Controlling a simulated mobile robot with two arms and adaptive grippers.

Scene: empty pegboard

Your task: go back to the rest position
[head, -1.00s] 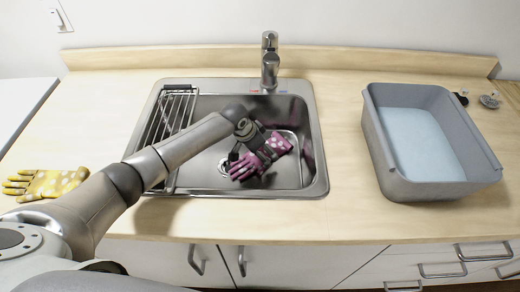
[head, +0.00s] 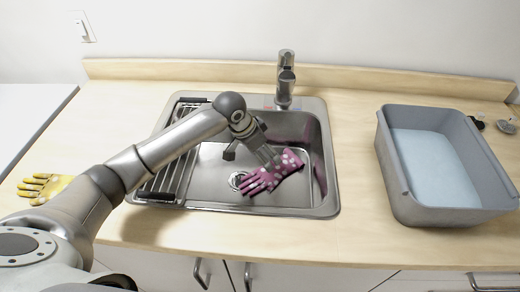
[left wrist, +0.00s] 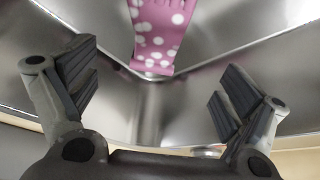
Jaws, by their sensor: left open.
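My left gripper (head: 250,157) is over the sink (head: 215,175), open and empty. In the left wrist view its two fingers (left wrist: 160,85) stand wide apart with nothing between them. A pink glove with white dots (head: 275,174) lies in the sink, just beyond the fingertips in the head view. In the left wrist view the glove's cuff (left wrist: 155,40) shows at the top, apart from the fingers. My right gripper is in neither view.
A yellow glove (head: 45,187) lies on the counter at the left. A dark rack (head: 165,180) spans the sink's left side. The faucet (head: 285,80) stands behind the sink. A grey tub (head: 455,212) with a pale blue inside is at the right. Counter between sink and tub is clear.

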